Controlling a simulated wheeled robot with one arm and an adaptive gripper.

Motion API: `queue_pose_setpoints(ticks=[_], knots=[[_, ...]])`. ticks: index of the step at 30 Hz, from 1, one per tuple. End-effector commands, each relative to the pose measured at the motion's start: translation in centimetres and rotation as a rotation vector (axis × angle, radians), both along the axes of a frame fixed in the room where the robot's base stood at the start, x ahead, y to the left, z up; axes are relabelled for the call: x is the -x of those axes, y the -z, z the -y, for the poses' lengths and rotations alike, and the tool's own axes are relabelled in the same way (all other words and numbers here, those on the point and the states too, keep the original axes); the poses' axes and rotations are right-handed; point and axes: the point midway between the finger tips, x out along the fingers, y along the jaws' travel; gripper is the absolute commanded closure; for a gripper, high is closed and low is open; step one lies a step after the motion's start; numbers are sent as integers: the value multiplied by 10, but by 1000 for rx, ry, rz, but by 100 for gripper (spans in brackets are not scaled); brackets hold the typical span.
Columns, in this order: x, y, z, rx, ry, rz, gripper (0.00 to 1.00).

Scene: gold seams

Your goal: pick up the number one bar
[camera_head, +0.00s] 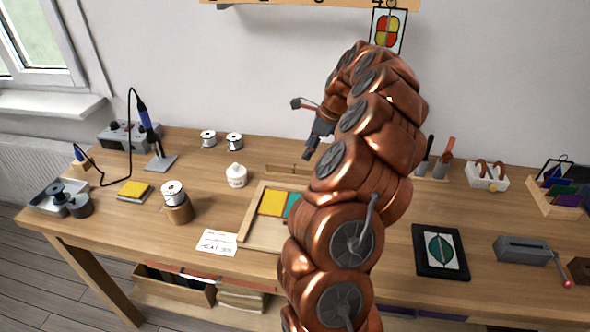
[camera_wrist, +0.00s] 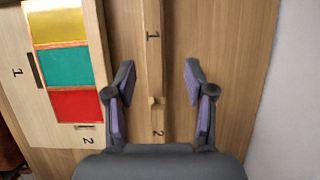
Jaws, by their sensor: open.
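A long narrow wooden strip (camera_wrist: 153,66) marked 1 and 2 runs down the middle of the wrist view, with a small wooden peg between the numbers. It also shows behind the board in the head view (camera_head: 284,169). I cannot tell a separate number one bar from this strip. My gripper (camera_wrist: 158,80) is open and empty, with one finger on each side of the strip. In the head view my gripper (camera_head: 313,143) hangs above the strip. A pale board (camera_wrist: 56,136) with yellow, teal and red panes has marks 1 and 2 beside short dark bars or slots.
A white jar (camera_head: 236,175), a spool on a wooden stand (camera_head: 173,192) and a paper card (camera_head: 217,242) are left of the board. A dark framed panel (camera_head: 440,252) and a grey tool (camera_head: 522,249) are right. The wall (camera_head: 270,80) is close behind.

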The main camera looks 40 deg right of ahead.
Motion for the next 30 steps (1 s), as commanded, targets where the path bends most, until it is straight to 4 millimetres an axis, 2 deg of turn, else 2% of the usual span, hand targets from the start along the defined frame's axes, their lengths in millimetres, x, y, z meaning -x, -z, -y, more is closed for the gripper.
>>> queue_pose_setpoints(ticks=[13,21,30], knots=[[-8,28,-14,-2,-9,-2,46],[-17,60,-24,-1,-8,-1,46],[-18,63,-23,1,-7,1,46]])
